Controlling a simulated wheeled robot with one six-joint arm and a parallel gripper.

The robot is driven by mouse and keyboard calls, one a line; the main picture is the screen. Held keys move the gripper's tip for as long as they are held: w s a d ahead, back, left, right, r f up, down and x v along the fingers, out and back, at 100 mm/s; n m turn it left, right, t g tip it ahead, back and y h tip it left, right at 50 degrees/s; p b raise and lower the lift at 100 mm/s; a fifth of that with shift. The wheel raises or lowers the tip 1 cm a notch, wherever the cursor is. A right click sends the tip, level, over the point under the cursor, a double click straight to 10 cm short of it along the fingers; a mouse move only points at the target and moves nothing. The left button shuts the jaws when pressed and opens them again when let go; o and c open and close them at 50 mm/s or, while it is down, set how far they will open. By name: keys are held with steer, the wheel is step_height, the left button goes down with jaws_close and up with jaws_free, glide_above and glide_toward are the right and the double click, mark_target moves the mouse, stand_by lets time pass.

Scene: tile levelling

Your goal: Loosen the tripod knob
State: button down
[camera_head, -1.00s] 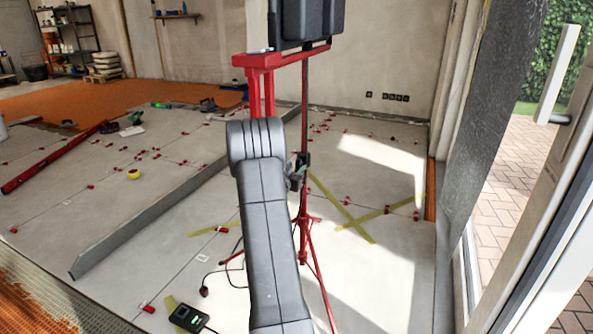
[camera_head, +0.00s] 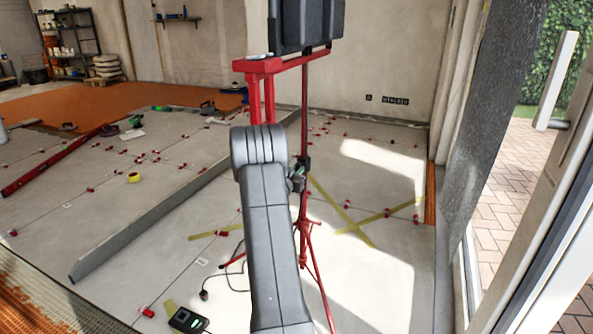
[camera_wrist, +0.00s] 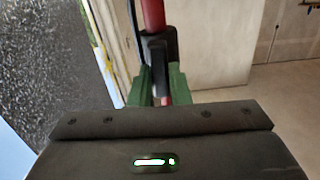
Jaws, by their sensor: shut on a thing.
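The red tripod (camera_head: 304,110) stands upright on the tiled floor, with a dark work light (camera_head: 306,22) at its top. A black collar sits on its red pole, and it also shows in the wrist view (camera_wrist: 158,42). The tripod knob (camera_wrist: 158,62) is a dark part just below the collar, between the green fingers of my gripper (camera_wrist: 159,80). My gripper is shut on it. In the head view, my gripper (camera_head: 297,178) is at the pole, partly hidden behind my grey arm. The knob's own turn cannot be told.
A long grey straightedge (camera_head: 150,225) lies across the floor left of my arm. A yellow tape cross (camera_head: 343,212), several red levelling clips and a dark device (camera_head: 187,319) lie on the tiles. A glazed door (camera_head: 545,220) stands at the right.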

steer(key=shift+n+p, duration=0.3)
steer(key=c, duration=1.4)
jaws_free()
steer(key=shift+o, duration=0.2)
steer(key=p+v, duration=0.2)
steer(key=v, duration=1.2)
steer(key=shift+w+d, duration=0.1)
steer(key=shift+w, duration=0.1)
